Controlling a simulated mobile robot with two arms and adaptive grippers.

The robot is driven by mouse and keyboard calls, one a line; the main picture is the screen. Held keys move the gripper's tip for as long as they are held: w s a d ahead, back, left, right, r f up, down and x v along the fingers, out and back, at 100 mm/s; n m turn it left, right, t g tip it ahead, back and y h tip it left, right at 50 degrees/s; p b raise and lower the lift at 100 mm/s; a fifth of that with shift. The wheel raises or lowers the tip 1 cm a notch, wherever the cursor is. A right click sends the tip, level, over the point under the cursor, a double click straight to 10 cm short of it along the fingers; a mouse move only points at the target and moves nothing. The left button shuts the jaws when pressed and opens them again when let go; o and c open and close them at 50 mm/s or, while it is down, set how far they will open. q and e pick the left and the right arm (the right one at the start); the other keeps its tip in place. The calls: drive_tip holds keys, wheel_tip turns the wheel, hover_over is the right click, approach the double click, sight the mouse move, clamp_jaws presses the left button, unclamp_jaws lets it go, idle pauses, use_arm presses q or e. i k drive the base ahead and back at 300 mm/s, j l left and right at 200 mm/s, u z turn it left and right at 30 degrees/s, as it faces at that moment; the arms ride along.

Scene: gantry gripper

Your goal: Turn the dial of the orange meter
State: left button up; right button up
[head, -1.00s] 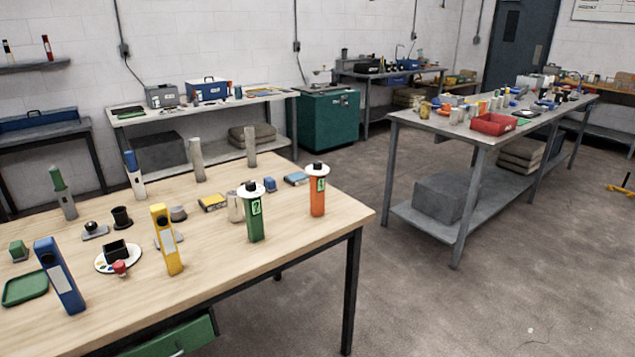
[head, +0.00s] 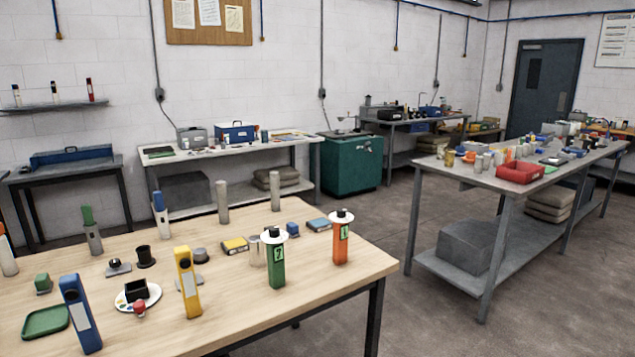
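The orange meter (head: 340,250) stands upright near the right end of the wooden table. It has a white disc with a dark knob (head: 341,215) on top and a small green display on its front. A similar green meter (head: 277,264) stands to its left, also with a white disc and dark knob on top. Neither of my grippers shows in the head view.
The wooden table (head: 345,284) also holds a yellow device (head: 187,282), a blue device (head: 80,314), a green tray (head: 46,321) and several small items. A grey workbench (head: 470,176) with a red bin (head: 520,172) stands to the right. Bare floor lies between them.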

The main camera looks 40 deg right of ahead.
sight(340, 212)
drive_tip(key=l+u, duration=0.4)
drive_tip(key=l, duration=0.3)
drive_tip(key=l+u, duration=0.35)
drive_tip(key=l, duration=0.35)
